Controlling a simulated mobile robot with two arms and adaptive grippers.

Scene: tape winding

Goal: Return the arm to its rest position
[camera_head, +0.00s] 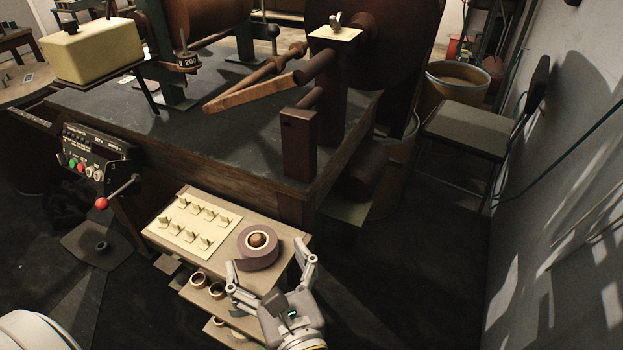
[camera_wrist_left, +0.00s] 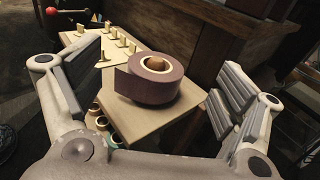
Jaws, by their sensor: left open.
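My left gripper (camera_head: 269,263) is open and empty at the front right of a small stand (camera_head: 167,236). In the left wrist view its two fingers (camera_wrist_left: 150,82) are spread wide. A brown tape roll (camera_head: 259,256) lies flat on the stand's top, around a wooden peg (camera_head: 257,239). The roll also shows in the left wrist view (camera_wrist_left: 148,88), beyond and between the fingers, with a visible gap to each. My right gripper is not in view.
A cream board with several tabs (camera_head: 193,228) lies beside the roll. Shelves below hold small rolls (camera_head: 199,278). Behind is a large dark workbench (camera_head: 150,125) with a winding machine. A control panel with a red-knobbed lever (camera_head: 101,203) stands left. A chair (camera_head: 478,132) stands right; dark floor (camera_head: 430,270) is clear.

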